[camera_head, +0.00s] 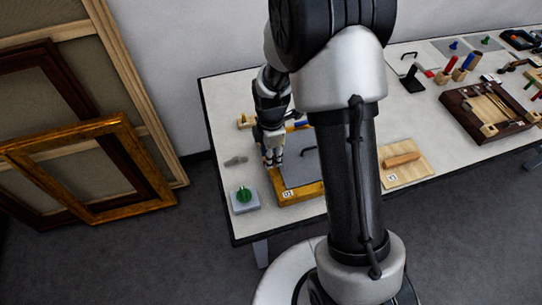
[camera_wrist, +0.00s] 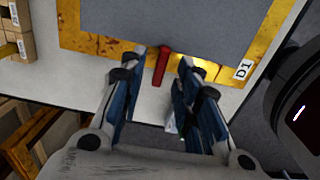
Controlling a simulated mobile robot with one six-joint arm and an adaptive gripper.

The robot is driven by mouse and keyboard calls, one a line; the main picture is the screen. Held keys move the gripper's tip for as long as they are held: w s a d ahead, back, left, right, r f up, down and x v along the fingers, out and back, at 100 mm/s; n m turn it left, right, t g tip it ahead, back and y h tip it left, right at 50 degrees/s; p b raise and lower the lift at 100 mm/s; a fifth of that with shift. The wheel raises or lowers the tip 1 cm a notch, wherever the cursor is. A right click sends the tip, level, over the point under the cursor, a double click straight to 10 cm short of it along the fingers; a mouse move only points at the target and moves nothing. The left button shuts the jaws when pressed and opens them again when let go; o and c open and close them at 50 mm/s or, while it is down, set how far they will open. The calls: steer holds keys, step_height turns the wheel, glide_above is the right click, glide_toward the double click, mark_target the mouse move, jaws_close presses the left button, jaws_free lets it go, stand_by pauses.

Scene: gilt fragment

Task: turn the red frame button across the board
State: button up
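The gilt frame (camera_wrist: 110,47) lies flat on the white table with a grey board (camera_wrist: 172,22) inside it. The red frame button (camera_wrist: 161,66) shows in the wrist view as a narrow bar across the frame's near rail. One end is near the board's edge, and the other sticks out past the rail's outer edge. My gripper (camera_wrist: 162,58) is open, with one finger on each side of the button and visible gaps. In the head view my gripper (camera_head: 272,161) is over the left rail of the frame (camera_head: 304,191), and the button cannot be made out there.
A green knob on a grey block (camera_head: 246,207) stands left of the frame. A wooden block (camera_head: 402,160) lies on a tan board to the right. A dark tray (camera_head: 462,113) with tools is farther right. My arm hides part of the frame and board.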

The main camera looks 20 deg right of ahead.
step_height(320, 180, up, 11)
steer(key=shift+f, duration=0.2)
stand_by(0.4)
